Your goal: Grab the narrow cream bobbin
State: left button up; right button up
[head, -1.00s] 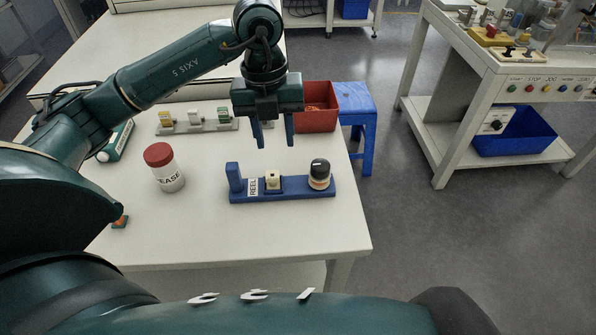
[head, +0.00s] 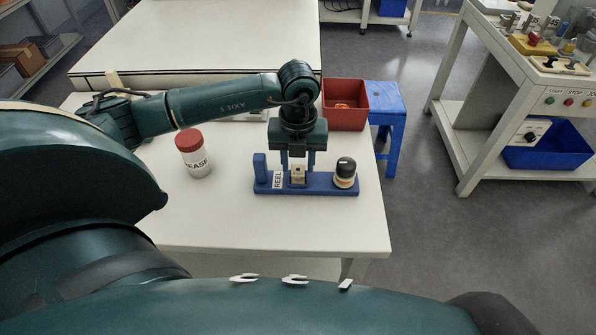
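The narrow cream bobbin (head: 298,176) sits on the blue reel holder (head: 324,188), just right of the REEL label. My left gripper (head: 298,167) points straight down over it. Its two fingers are apart, one to the left and one to the right of the bobbin, with their tips low near the holder. Gaps seem to show between the fingers and the bobbin; contact cannot be made out. My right gripper is not in view.
A black-topped cream knob (head: 345,172) stands on the holder's right end, close to the gripper. A blue post (head: 260,167) rises at its left end. A red-lidded grease jar (head: 194,154) stands left. A red bin (head: 346,104) is behind. The table front is clear.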

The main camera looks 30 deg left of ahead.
pick_arm(q)
jog(key=shift+f, duration=0.5)
jog(key=c, duration=0.8)
